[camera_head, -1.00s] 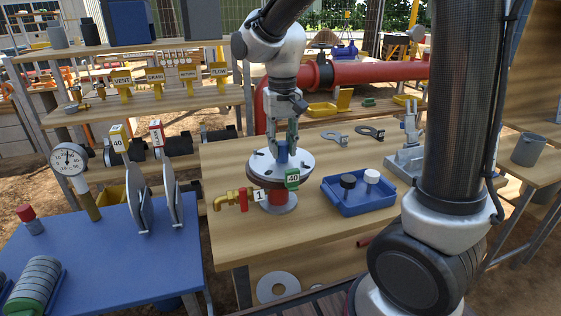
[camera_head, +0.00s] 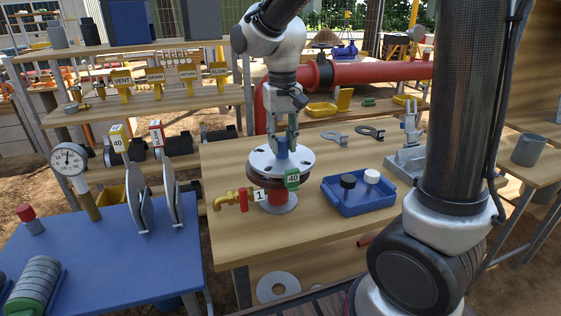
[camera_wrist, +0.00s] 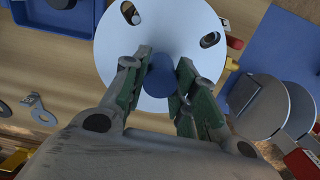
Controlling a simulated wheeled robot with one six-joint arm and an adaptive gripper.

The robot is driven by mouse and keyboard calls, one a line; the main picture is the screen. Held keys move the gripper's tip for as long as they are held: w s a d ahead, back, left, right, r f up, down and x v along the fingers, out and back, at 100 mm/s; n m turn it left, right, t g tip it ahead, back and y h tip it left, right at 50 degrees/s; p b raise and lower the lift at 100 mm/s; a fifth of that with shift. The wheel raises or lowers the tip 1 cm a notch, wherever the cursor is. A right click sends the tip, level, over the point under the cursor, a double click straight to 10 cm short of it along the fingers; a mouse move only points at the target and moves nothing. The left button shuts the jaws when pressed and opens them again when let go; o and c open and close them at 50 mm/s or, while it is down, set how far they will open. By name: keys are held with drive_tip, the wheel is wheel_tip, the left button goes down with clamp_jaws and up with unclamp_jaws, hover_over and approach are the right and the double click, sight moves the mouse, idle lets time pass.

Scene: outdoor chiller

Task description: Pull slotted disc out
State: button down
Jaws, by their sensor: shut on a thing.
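The slotted disc (camera_head: 299,161) is a round pale grey plate with dark slots and a blue knob (camera_head: 282,146) at its centre. My gripper (camera_head: 284,148) points down from above and is shut on the knob. Whether a gap lies under the disc cannot be told.
A blue tray (camera_head: 358,200) holding black and white caps is to the right. Flat lugs (camera_head: 369,131) lie behind. A blue table (camera_head: 100,250) stands left.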

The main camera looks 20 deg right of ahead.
sight(282, 138)
drive_tip(key=shift+r, duration=0.2)
drive_tip(key=shift+r, duration=2.55)
drive_tip(key=c, duration=1.9)
unclamp_jaws()
clamp_jaws()
